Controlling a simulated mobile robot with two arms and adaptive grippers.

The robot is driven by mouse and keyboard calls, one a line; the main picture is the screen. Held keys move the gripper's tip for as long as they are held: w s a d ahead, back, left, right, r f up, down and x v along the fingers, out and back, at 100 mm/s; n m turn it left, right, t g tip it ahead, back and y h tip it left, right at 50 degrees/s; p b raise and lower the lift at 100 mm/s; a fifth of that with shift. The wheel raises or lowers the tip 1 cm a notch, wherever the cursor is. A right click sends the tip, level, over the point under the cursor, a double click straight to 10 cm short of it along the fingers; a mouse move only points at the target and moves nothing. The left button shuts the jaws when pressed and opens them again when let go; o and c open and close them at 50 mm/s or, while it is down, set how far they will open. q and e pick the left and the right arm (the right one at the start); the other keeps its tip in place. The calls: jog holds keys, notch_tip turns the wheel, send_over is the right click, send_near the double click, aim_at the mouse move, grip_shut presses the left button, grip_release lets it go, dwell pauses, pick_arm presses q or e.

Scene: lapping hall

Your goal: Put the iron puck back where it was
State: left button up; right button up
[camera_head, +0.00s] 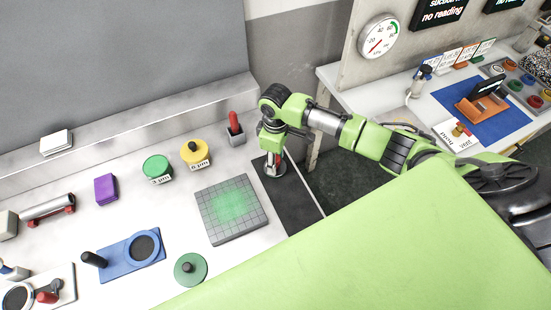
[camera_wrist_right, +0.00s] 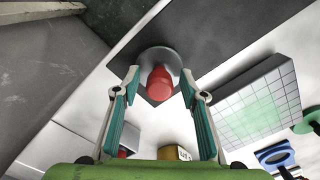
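The iron puck (camera_head: 275,171) looks like a round grey metal disc with a red knob. It is at the far end of the dark strip on the bench, below my right gripper (camera_head: 272,145). In the right wrist view the puck (camera_wrist_right: 147,55) is straight ahead, with its red knob between the tips of my right gripper (camera_wrist_right: 160,74). The fingers are apart, with gaps showing on both sides of the knob. The gripper partly hides the puck in the head view. My left gripper is not in view.
A gridded plate (camera_head: 231,209) with a green glow lies left of the dark strip (camera_head: 298,196). A grey holder with a red handle (camera_head: 235,127) stands close by my right gripper. Yellow (camera_head: 194,152) and green (camera_head: 157,168) pots stand behind the plate. The bench edge is right of the strip.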

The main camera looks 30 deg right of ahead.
jog(key=shift+r, duration=0.1)
jog(key=shift+w+r, duration=0.1)
jog(key=shift+r, duration=0.15)
notch_tip(320, 180, up, 12)
jog(key=b, duration=0.1)
jog(key=shift+f+b, duration=0.15)
jog(key=shift+b, duration=0.15)
dwell(0.4)
